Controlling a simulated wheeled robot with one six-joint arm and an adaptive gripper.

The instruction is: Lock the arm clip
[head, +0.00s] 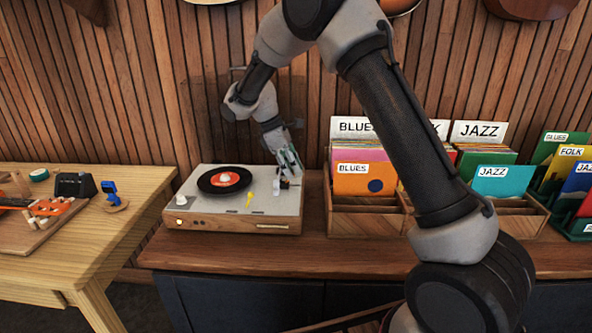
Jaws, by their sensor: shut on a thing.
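A record player (268,211) with a pale top and wooden front stands on the wooden counter. A black record (213,188) with a red label lies on its left part. My gripper (287,176) reaches down to the right rear of the player's top, right of the record. It is shut on a small part there, too small and partly covered to tell whether it is the arm clip or the tonearm. A small yellow piece (249,197) lies or stands between the record and my gripper. The clip's state cannot be made out.
Wooden record crates (365,222) with labelled dividers stand right of the player, partly behind my arm. A green rack (582,229) is at far right. A workbench (104,232) with tools is at left. The counter before the player is clear.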

